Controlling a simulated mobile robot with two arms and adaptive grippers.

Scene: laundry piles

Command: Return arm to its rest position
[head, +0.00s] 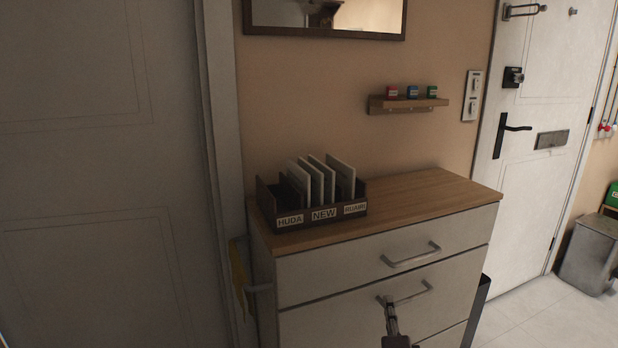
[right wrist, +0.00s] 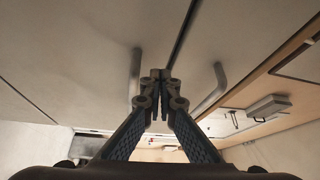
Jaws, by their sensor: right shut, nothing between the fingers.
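My right gripper (head: 388,303) shows in the head view at the bottom, in front of the drawer chest. In the right wrist view its two fingers (right wrist: 160,76) meet at the tips with nothing between them. The drawer chest (head: 340,290) is white with a wooden top, and its drawers look closed. The fingertips appear close to a drawer handle (head: 413,293); I cannot tell whether they touch it. In the right wrist view, handle bars (right wrist: 217,88) stand beside the fingers. My left gripper is not in view.
A dark letter sorter (head: 290,222) with labels and upright envelopes stands on the chest top. A small shelf (head: 408,104) with three little boxes hangs above. A white door (head: 540,130) and a grey bin (head: 590,256) are at right. Tiled floor (head: 535,315) is clear there.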

